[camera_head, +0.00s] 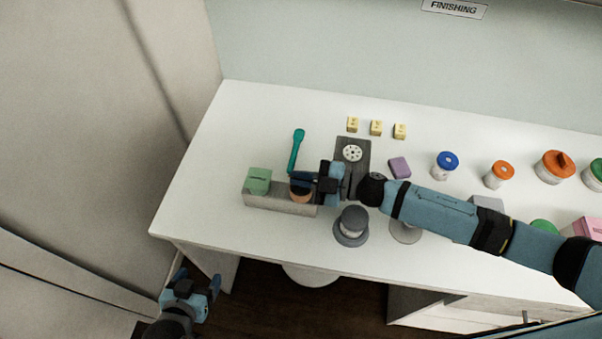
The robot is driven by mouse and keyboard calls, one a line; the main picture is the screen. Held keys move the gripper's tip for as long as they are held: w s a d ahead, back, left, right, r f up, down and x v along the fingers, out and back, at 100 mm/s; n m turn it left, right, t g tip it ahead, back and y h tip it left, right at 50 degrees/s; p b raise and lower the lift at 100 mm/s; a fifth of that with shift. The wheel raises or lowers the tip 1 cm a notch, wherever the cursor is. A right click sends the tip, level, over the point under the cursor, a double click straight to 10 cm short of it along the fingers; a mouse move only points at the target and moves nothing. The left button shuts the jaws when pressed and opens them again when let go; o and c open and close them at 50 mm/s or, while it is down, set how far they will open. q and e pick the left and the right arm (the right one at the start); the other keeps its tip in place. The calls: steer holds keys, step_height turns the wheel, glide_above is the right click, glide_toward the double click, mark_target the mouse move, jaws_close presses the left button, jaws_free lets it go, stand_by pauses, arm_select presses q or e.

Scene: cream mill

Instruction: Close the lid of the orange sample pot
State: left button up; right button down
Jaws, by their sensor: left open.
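A small orange pot (301,196) stands on a long grey block (285,206) near the desk's left front. My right gripper (303,183) reaches in from the right and is right at the pot's top, covering most of it. Its dark fingers hide the lid, so I cannot tell how the lid stands, whether they touch it, or whether they are open or shut. My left gripper (196,281) is open and empty, low in front of the desk's left front corner.
A green box (258,180) is on the block's left end. A teal spoon-like tool (296,150) lies behind. A dark plate with a white disc (352,153) and a grey round weight (352,222) are close by. Orange-lidded jars (499,174) (554,167) stand right. The desk's left end is clear.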

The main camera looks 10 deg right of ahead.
steer(key=n, duration=0.1)
steer(key=s+f+n+b, duration=0.1)
steer(key=shift+a+f+n, duration=0.1)
steer(key=shift+a+n, duration=0.05)
steer(key=shift+n, duration=0.15)
steer(key=shift+s+f+n+b, duration=0.15)
steer(key=shift+f+n+b, duration=0.1)
steer(key=shift+n+b, duration=0.35)
steer(key=c, duration=1.3)
jaws_free()
steer(key=shift+c, duration=0.2)
steer(key=shift+s, duration=0.1)
